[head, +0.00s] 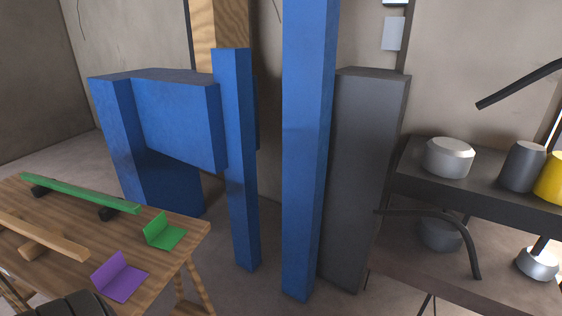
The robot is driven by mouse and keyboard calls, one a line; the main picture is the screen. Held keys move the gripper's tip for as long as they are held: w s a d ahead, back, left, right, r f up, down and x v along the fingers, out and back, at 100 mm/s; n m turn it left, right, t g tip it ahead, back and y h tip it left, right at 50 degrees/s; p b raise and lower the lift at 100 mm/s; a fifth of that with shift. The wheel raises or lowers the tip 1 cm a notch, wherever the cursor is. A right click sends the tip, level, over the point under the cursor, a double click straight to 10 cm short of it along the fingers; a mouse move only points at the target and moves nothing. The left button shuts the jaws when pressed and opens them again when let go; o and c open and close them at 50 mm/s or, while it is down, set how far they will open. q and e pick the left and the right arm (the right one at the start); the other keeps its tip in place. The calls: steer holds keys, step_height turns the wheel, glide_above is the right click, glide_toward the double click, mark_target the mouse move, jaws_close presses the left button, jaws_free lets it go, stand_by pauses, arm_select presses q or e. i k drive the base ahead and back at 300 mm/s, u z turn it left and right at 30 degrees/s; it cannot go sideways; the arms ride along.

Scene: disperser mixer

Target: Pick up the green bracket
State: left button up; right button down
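The green bracket (164,232) is a small L-shaped piece with an upright plate and a flat plate. It sits on the wooden table (190,228) near its right end, in the lower left of the head view. Nothing touches it from above. Neither of my grippers can be made out in this view.
A purple L-shaped bracket (120,277) lies in front of the green one. A long green bar (80,193) rests on dark supports behind. A wooden bar (40,236) lies at left. Blue machine columns (308,150) stand beyond the table; a dark shelf (490,188) holds pots at right.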

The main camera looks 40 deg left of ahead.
mark_target(158, 234)
steer(key=i, duration=2.75)
steer(key=u, duration=2.5)
